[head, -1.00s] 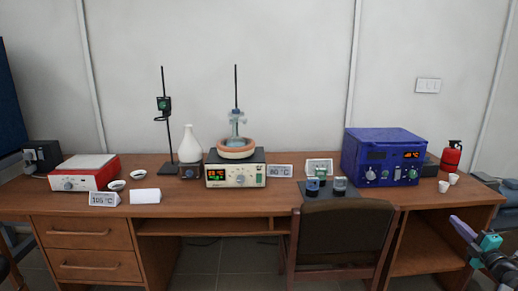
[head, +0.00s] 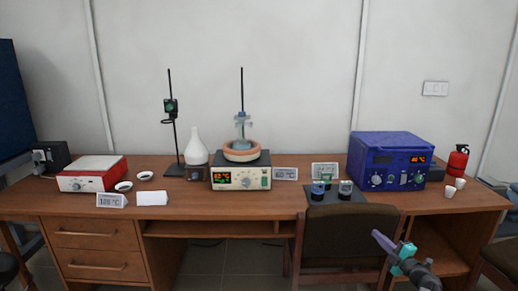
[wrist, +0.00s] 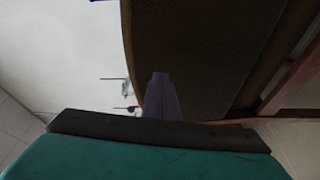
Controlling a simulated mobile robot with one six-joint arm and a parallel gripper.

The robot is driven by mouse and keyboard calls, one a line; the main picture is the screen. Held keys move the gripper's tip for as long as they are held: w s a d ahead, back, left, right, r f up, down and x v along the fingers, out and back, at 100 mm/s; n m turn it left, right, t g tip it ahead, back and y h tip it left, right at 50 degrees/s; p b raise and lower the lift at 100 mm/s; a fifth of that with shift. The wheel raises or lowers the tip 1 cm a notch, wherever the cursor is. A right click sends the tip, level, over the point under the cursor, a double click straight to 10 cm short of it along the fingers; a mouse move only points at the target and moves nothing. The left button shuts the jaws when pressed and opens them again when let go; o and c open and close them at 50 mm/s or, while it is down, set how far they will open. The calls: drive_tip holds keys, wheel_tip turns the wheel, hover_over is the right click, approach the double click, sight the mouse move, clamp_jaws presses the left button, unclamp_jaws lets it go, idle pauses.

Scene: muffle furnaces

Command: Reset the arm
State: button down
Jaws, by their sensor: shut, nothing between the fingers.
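My gripper appears apart from everything on the desk.
A chair (head: 345,232) stands before the desk (head: 270,212). On the desk are a blue furnace (head: 385,155), a red-and-white hotplate (head: 92,174), a cream heating unit (head: 240,178), a white flask (head: 195,148) and a fire extinguisher (head: 458,160). White cups (head: 450,191) stand near the right edge.

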drive_tip(key=w+a+f+m+g+h+p, duration=0.1)
drive_tip(key=a+f+m, duration=0.1)
drive_tip(key=a+f, duration=0.6)
drive_tip(key=w+a+f+m+h+p, duration=0.1)
drive_tip(key=w+a+f+m, duration=0.2)
drive_tip(key=a, duration=0.8)
drive_tip(key=s+a+f+m+g+h+p, duration=0.1)
drive_tip(key=s+a+f+m+g+h, duration=0.15)
drive_tip(key=s+a+f, duration=0.4)
drive_tip(key=s+a+f+m+g+h, duration=0.1)
drive_tip(key=s+a+f+m+g, duration=0.25)
drive_tip(key=f, duration=0.65)
drive_tip(key=s+a+f+m+g, duration=0.1)
drive_tip(key=s+f+g, duration=0.25)
drive_tip(key=s, duration=0.45)
drive_tip(key=s+a+f+m+g+h+p, duration=0.1)
drive_tip(key=s+a+f+m+g, duration=0.1)
drive_tip(key=s+f, duration=0.45)
drive_tip(key=s+a+f+m+g, duration=0.1)
drive_tip(key=s+f+g, duration=0.2)
drive_tip(key=s, duration=0.7)
drive_tip(key=s+a+r+m+g+y, duration=0.1)
drive_tip(key=s+g, duration=0.3)
drive_tip(key=s, duration=0.5)
drive_tip(key=s+a+r+m+g, duration=0.2)
drive_tip(key=s+m+g, duration=0.1)
drive_tip(key=s, duration=0.7)
drive_tip(key=shift+s+g+y, duration=0.15)
drive_tip(key=shift+g+y, duration=0.2)
drive_tip(key=shift+g, duration=0.2)
